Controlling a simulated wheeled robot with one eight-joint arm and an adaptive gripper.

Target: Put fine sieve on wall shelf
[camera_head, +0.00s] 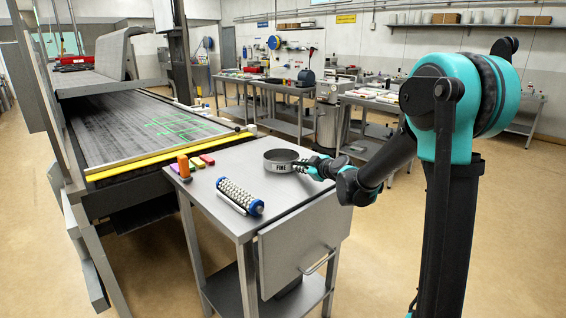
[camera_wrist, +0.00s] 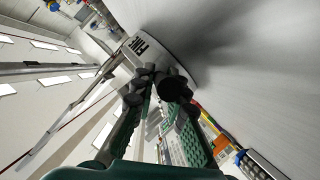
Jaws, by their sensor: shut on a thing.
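The fine sieve (camera_head: 281,160) is a round grey ring labelled FINE, at the far right part of the steel table (camera_head: 225,160). My gripper (camera_head: 305,167) is shut on its right side. In the wrist view the sieve's labelled wall (camera_wrist: 138,45) is close up between and beyond my gripper's fingers (camera_wrist: 158,88). I cannot tell whether the sieve touches the tabletop. A wall shelf (camera_head: 485,25) with boxes and pale containers runs along the back wall at upper right. A shorter shelf (camera_head: 300,28) is left of it.
A conveyor dryer (camera_head: 140,125) stands at left. Workbenches (camera_head: 270,88) stand behind; open floor lies at right.

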